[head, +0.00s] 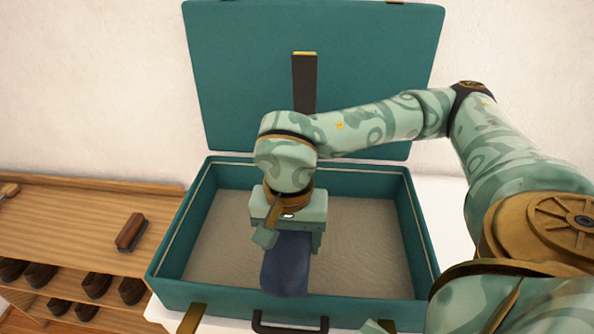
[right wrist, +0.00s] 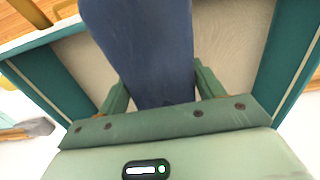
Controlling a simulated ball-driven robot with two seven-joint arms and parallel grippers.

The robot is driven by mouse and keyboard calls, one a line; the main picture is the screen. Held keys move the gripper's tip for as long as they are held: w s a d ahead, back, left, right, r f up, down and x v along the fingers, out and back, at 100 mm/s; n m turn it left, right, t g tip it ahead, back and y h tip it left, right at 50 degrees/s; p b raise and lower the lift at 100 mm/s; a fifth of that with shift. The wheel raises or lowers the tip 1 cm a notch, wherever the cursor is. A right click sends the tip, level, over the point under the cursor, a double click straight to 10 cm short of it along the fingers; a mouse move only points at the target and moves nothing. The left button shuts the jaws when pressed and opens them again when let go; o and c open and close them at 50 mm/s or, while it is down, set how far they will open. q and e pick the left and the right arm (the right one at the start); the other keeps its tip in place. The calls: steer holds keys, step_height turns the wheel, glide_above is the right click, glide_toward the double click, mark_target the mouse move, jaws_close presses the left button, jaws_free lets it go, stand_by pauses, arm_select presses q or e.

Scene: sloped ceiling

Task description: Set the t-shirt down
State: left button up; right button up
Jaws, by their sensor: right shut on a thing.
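A dark blue folded cloth, the t-shirt (head: 285,268), is in my right gripper (head: 288,238), inside the outline of the open teal suitcase (head: 408,225). The right gripper is shut on it. In the right wrist view the t-shirt (right wrist: 145,50) lies between the two green fingers (right wrist: 160,95) and extends away from them. I cannot tell whether the t-shirt touches the suitcase floor (head: 350,240). The suitcase lid stands upright at the back.
A wooden shoe bench (head: 80,220) stands at the left, with a brush (head: 131,232) on top and several dark shoes (head: 96,285) below. The suitcase floor is bare on both sides of the t-shirt. The suitcase walls and raised lid (head: 240,80) surround the gripper.

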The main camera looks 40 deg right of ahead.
steer(key=shift+w+d, duration=0.15)
steer(key=shift+w, duration=0.35)
steer(key=w+a+f+b, duration=0.2)
steer(key=w+f, duration=0.3)
steer(key=w, duration=0.4)
glide_above(242, 250)
steer(key=f, duration=0.4)
steer(key=shift+s+f+b, duration=0.15)
steer(key=shift+s+b, duration=0.1)
steer(key=shift+b, duration=0.1)
steer(key=shift+w+f, duration=0.15)
steer(key=shift+f, duration=0.1)
steer(key=shift+f+b, duration=0.45)
steer(key=shift+f, duration=1.1)
